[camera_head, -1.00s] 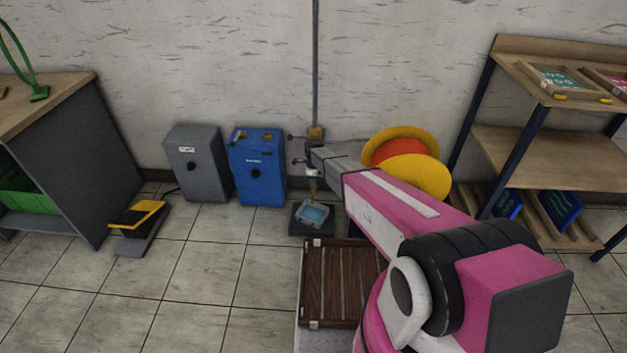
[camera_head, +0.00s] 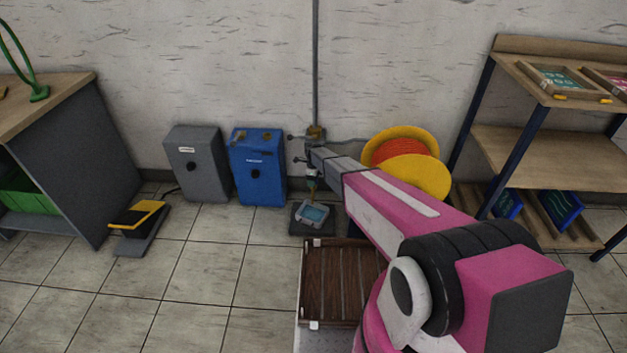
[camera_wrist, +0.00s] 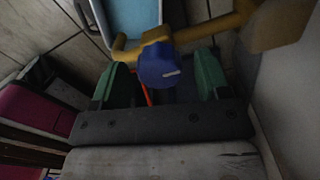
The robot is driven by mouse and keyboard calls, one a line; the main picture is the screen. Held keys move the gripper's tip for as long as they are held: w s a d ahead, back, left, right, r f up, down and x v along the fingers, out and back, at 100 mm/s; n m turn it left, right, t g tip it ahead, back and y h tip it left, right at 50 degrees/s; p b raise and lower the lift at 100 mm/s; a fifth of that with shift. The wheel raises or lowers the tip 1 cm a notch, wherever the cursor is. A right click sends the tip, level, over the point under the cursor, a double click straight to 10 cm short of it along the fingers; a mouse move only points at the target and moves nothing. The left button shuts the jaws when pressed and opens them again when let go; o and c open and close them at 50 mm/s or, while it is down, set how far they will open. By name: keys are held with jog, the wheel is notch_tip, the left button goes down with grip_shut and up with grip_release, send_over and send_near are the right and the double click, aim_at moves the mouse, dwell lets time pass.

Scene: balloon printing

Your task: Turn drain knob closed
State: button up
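The drain knob (camera_wrist: 158,66) is round and blue with a white mark on its face. It sits on a yellow brass-coloured pipe (camera_wrist: 215,27) in the wrist view. My gripper (camera_wrist: 160,78) has two green fingers spread apart, one to each side of the knob. A gap shows between the knob and each finger, so it is open and holds nothing. In the head view my gripper (camera_head: 309,160) is small, near the wall pipe, and the knob cannot be made out there.
A yellow reel (camera_head: 430,172) is to the right. A wooden slatted crate top (camera_head: 340,280) lies in front.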

notch_tip(320, 180, up, 11)
dwell(0.8)
jog(key=shift+f, duration=0.15)
jog(key=s+d+r+n, duration=0.6)
jog(key=s+d+n, duration=0.1)
jog(key=s, duration=0.4)
jog(key=s+d+r+n, duration=0.7)
jog(key=s+d, duration=0.1)
jog(key=s, duration=0.3)
jog(key=s+d+r+n, duration=0.6)
jog(key=s+d+r, duration=0.1)
jog(key=s, duration=0.5)
jog(key=shift+d+n, duration=0.4)
jog(key=shift+d, duration=0.3)
